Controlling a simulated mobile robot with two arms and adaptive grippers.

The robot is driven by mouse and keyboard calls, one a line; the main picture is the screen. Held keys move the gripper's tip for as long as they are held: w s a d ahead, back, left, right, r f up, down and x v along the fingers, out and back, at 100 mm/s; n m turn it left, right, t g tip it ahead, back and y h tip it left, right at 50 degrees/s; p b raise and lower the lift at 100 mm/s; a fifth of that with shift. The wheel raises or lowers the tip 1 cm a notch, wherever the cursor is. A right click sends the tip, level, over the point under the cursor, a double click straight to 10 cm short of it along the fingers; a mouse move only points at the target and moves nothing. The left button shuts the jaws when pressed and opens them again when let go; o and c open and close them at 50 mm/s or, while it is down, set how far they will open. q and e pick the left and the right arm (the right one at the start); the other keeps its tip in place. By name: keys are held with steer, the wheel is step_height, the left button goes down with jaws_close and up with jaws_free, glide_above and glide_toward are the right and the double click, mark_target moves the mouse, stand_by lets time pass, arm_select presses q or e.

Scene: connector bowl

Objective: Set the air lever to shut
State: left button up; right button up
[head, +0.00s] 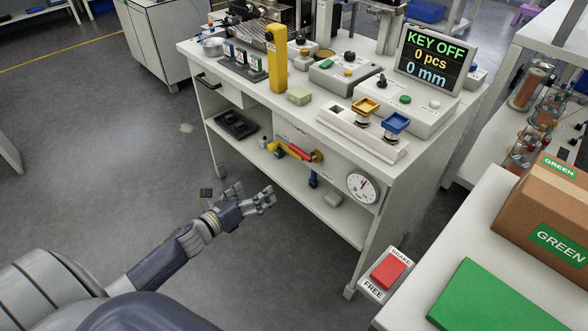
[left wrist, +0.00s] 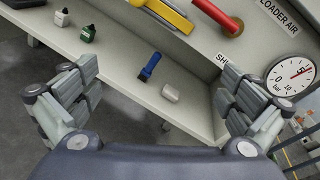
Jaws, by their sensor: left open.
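The red air lever (head: 299,154) is on the front panel under the workbench top, by a yellow fitting (head: 277,149). In the left wrist view the lever (left wrist: 217,14) shows at the top, cut off by the edge. A label beginning "SH" (left wrist: 222,62) is below it, partly hidden by a finger. "LOADER AIR" (left wrist: 278,14) is printed to its right. My left gripper (head: 257,194) is open and empty, in front of the bench and apart from the lever. Its fingers (left wrist: 160,80) are spread wide in the wrist view. My right gripper is not in view.
A pressure gauge (head: 363,187) is right of the lever. The lower shelf (left wrist: 120,75) carries a blue-handled item (left wrist: 150,67), a pale block (left wrist: 170,93), small bottles (left wrist: 88,33) and a black tray (head: 236,124). A red BRAKE/FREE button (head: 388,272) is at the lower right.

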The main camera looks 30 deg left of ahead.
mark_target(298, 153)
arm_select(q)
steer(key=w+d+r+m+t+h+b, duration=0.1)
steer(key=d+r+m+h+b, duration=0.15)
steer(key=r+m, duration=0.45)
steer(key=x, duration=0.9)
steer(key=shift+w+d+r+p, duration=0.1)
steer(key=shift+d+r+p, duration=0.05)
steer(key=shift+d+p, duration=0.2)
steer(key=shift+x, duration=0.9)
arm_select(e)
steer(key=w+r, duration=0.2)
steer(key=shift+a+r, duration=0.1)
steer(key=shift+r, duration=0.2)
arm_select(q)
steer(key=shift+c, duration=0.6)
